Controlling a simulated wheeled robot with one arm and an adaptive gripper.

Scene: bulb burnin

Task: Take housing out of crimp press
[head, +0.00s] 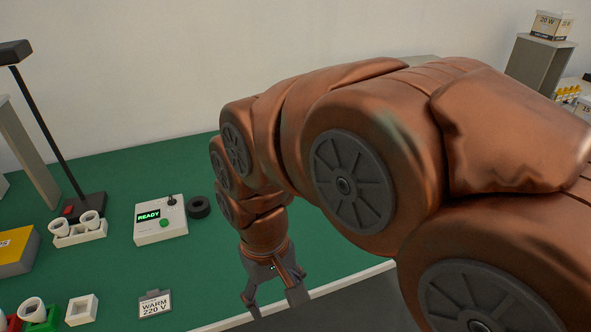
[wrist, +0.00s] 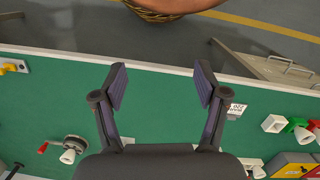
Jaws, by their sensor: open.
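My gripper (head: 274,299) hangs over the green table near its front edge, at the end of my copper arm. In the wrist view the two dark fingers (wrist: 161,85) are spread wide, with nothing between them. A round grey device with a red handle (wrist: 42,148), seemingly the crimp press (wrist: 75,142), stands at the lower left of the wrist view. A white cup-like piece, seemingly the housing (wrist: 68,156), shows at it; whether it is seated inside I cannot tell. My gripper is well apart from both. In the head view my arm hides that part of the table.
A READY box (head: 160,222) and a black ring (head: 199,207) stand left of my gripper. A WARM 220 V sign (head: 155,304), an open white box (head: 81,310) and a white holder with cups (head: 80,233) are farther left. The table under my gripper is clear.

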